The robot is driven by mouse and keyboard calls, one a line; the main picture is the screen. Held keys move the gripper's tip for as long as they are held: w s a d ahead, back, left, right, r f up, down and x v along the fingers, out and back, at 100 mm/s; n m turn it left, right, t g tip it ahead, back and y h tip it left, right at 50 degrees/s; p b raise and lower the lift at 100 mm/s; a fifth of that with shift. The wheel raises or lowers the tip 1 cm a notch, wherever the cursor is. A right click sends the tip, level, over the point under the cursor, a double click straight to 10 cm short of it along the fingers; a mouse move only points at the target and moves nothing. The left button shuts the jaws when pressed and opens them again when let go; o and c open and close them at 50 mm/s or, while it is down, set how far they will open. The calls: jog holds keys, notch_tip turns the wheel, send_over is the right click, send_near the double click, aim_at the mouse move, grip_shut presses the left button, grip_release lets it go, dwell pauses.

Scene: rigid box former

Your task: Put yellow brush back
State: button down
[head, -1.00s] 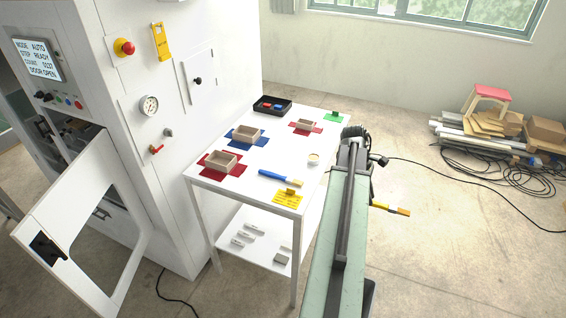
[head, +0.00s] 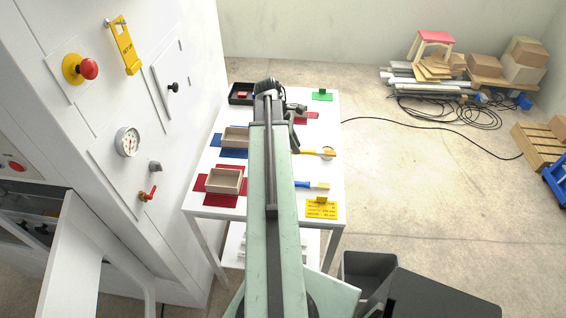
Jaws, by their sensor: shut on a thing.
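The yellow brush (head: 311,151) sticks out to the right from behind my arm, above the white table (head: 326,120). My gripper (head: 294,143) is shut on it; the fingers are mostly hidden by my arm. The brush's far end overlaps a small round pot (head: 329,157) in the picture; I cannot tell whether they touch. A blue brush (head: 314,185) lies on the table nearer to me, its left end partly hidden by my arm. A yellow card (head: 321,209) with a small block lies at the front right corner.
Cardboard trays (head: 224,181) on red and blue sheets stand left of my arm. A black tray (head: 240,94) and a green sheet (head: 322,96) are at the back. A white machine (head: 185,130) stands close on the left. A grey bin (head: 368,270) is at the lower right.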

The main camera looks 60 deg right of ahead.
aim_at(296, 170)
jog(key=shift+w, duration=0.2)
jog(key=shift+s+d+f+b, duration=0.1)
jog(key=shift+s+f+b, duration=0.05)
jog(key=shift+f+b, duration=0.2)
jog(key=f+b, duration=0.9)
jog(key=shift+w+f+b, duration=0.2)
jog(key=shift+f+b, duration=0.2)
jog(key=shift+r, duration=0.3)
jog(key=c, duration=1.3)
grip_release()
jog(key=shift+o, duration=0.2)
jog(key=p+v, duration=1.1)
jog(key=shift+s+r, duration=0.1)
jog(key=shift+r, duration=0.15)
jog(key=shift+w+r+p, duration=0.25)
jog(key=shift+r+p, duration=0.05)
jog(key=shift+p, duration=0.15)
jog(key=shift+f, duration=0.1)
